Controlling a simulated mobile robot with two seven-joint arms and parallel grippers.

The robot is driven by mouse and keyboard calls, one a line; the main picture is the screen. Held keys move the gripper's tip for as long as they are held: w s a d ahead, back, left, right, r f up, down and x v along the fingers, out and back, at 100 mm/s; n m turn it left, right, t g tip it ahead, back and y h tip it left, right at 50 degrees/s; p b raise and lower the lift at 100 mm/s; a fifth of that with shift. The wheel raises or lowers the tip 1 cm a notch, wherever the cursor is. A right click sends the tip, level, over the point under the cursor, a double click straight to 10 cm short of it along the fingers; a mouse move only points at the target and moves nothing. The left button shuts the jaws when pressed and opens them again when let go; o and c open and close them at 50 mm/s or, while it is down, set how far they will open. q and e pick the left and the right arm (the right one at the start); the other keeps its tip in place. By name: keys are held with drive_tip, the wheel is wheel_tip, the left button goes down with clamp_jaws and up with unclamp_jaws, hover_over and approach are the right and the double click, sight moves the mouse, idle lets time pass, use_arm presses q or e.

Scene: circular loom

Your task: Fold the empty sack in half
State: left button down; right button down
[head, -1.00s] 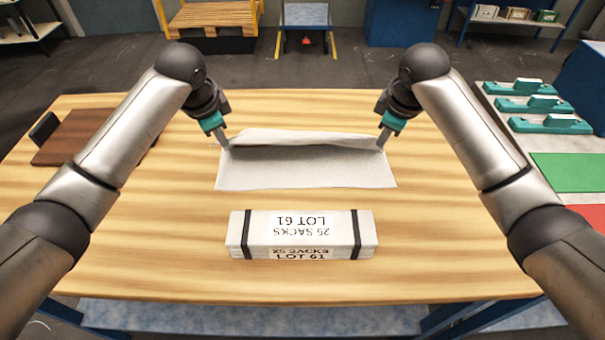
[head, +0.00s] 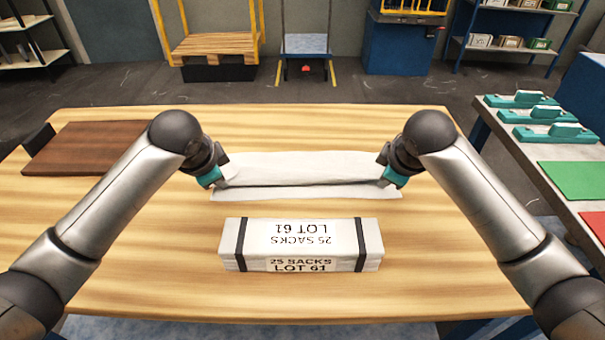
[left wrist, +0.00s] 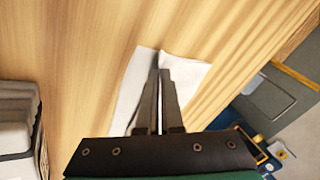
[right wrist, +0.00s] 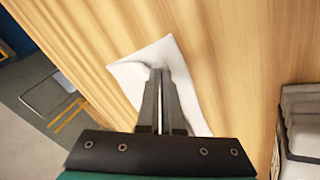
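The white sack (head: 300,168) lies on the wooden table, with its far part folded over toward me. A thin strip of the lower layer shows in front of the folded edge. My left gripper (head: 218,182) is at the left end of that edge; in the left wrist view its narrow fingers (left wrist: 163,75) are close together on the sack (left wrist: 190,72). My right gripper (head: 386,181) is at the right end; in the right wrist view its fingers (right wrist: 160,75) are also close together on the sack (right wrist: 185,75). The fingertips are partly hidden in the head view.
A strapped bundle labelled 25 sacks, lot 61 (head: 300,240) sits close in front of the sack. A brown board (head: 85,147) lies at the table's left. A side table at right holds teal-handled tools (head: 540,115) and a green sheet (head: 575,180).

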use_arm(q)
drive_tip(key=c, duration=0.7)
unclamp_jaws()
use_arm(e)
drive_tip(key=c, duration=0.7)
unclamp_jaws()
use_arm(q)
drive_tip(key=v, duration=0.3)
drive_tip(key=shift+w+r, duration=0.1)
drive_tip(key=shift+w, duration=0.15)
use_arm(e)
drive_tip(key=v, duration=0.3)
drive_tip(key=shift+w+r, duration=0.15)
drive_tip(key=shift+w, duration=0.1)
use_arm(q)
drive_tip(key=v, duration=0.5)
drive_tip(key=s+v, duration=0.1)
drive_tip(key=v, duration=0.2)
drive_tip(key=shift+s+f, duration=0.1)
drive_tip(key=shift+f, duration=0.25)
use_arm(e)
drive_tip(key=v, duration=0.2)
drive_tip(key=s+v, duration=0.1)
drive_tip(key=v, duration=0.4)
drive_tip(key=shift+s, duration=0.35)
use_arm(q)
drive_tip(key=shift+c, duration=0.3)
use_arm(e)
drive_tip(key=shift+c, duration=0.3)
